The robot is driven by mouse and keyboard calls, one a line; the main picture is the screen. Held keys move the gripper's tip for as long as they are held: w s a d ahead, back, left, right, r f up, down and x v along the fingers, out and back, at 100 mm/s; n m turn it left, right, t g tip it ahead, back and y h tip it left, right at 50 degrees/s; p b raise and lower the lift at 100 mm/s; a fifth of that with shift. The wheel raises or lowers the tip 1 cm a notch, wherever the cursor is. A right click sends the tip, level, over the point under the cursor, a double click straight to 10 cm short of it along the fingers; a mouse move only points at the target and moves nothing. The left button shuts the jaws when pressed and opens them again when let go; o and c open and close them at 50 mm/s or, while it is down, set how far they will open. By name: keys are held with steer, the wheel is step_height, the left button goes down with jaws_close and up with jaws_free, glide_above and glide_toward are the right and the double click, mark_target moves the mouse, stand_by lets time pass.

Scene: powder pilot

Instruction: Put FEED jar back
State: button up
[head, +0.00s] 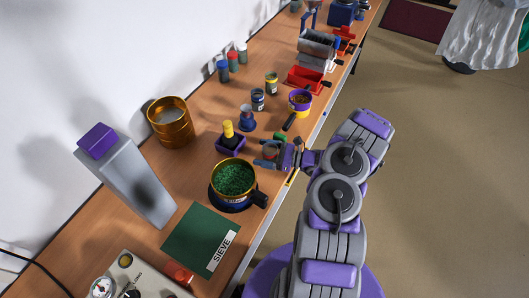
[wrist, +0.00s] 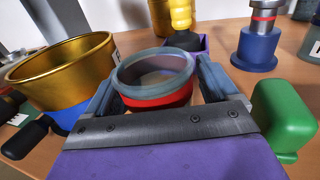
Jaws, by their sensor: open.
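An open-topped jar with a clear rim and a red band (wrist: 155,98) stands between the two fingers of my gripper (wrist: 155,88) in the wrist view. The fingers are open, one on each side of it. The jar's lower part is hidden by my gripper, and I cannot read a FEED label. In the head view my gripper (head: 268,156) is low over the bench near its front edge, and the jar's reddish top (head: 270,152) shows between the fingers.
A gold pan of green granules (head: 234,178) stands close in front-left. A green block (wrist: 286,115) is just right of my gripper. A blue stand (head: 246,121) and a purple holder with a yellow piece (head: 229,142) stand behind. Three capped jars (head: 233,62) line the wall.

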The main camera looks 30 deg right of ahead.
steer(key=p+v, duration=0.2)
steer(key=v, duration=1)
steer(key=w+a+r+n+g+y, duration=0.25)
steer(key=a+r+n+g, duration=0.4)
steer(key=a+r, duration=0.5)
steer(key=s+a+r+n+g+h, duration=0.3)
steer(key=s+a+r+n+g, duration=0.2)
steer(key=a+r+n+g, duration=0.45)
steer(key=s+a+r+n+h, duration=0.2)
steer(key=s+a+r+h, duration=0.1)
steer(key=s, duration=0.3)
steer(key=s+a+r+n+h, duration=0.3)
steer(key=s+a+r, duration=0.1)
steer(key=s, duration=0.2)
steer(key=s+d+r+n+t+h, duration=0.1)
steer(key=s+d+n+h, duration=0.1)
steer(key=s, duration=0.4)
steer(key=s+d+r+n+t+h, duration=0.1)
steer(key=s+d+n+h, duration=0.2)
steer(key=s+d+h, duration=0.1)
steer(key=s+h, duration=0.1)
steer(key=s, duration=0.1)
steer(key=shift+s+r+t, duration=0.3)
steer(key=shift+s+t, duration=0.05)
steer(key=shift+t, duration=0.05)
